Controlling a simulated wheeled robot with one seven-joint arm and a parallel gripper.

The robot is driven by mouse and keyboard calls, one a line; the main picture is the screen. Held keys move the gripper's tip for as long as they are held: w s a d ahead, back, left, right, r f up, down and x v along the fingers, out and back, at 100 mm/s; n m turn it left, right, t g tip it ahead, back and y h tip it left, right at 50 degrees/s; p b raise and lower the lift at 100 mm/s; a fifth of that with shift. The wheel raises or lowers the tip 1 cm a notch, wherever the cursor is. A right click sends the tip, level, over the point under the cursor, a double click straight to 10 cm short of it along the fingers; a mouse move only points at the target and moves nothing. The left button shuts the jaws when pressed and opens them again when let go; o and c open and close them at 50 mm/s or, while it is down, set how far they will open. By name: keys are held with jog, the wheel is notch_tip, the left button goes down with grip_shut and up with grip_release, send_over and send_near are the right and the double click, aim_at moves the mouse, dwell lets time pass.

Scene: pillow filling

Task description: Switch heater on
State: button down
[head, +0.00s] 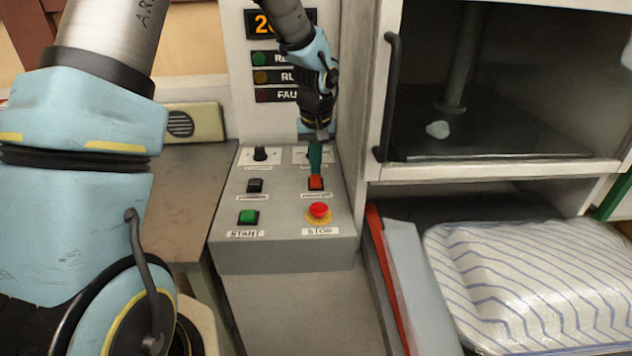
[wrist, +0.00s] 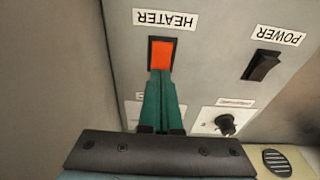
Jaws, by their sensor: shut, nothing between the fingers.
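The heater switch (head: 316,183) is an orange-red rocker on the right side of the grey control panel (head: 285,243). In the wrist view the heater switch (wrist: 161,53) glows orange in a black frame, under an upside-down HEATER label (wrist: 165,19). My gripper (head: 315,172) points down at it, with its green fingers shut together and empty. In the wrist view the fingertips (wrist: 160,74) are at the near edge of the switch; I cannot tell whether they touch it.
The black power switch (head: 255,186) is to the left. The green start button (head: 248,217) and red stop button (head: 319,210) are in front. A dark knob (head: 260,154) is behind. A cabinet with a black handle (head: 388,95) and a striped pillow (head: 535,285) stand at right.

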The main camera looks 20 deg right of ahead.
aim_at(316, 178)
jog(key=shift+f+b, duration=0.5)
jog(key=shift+f, duration=0.25)
jog(key=shift+r, duration=0.1)
jog(key=shift+r+p, duration=2.55)
jog(key=shift+r, duration=0.95)
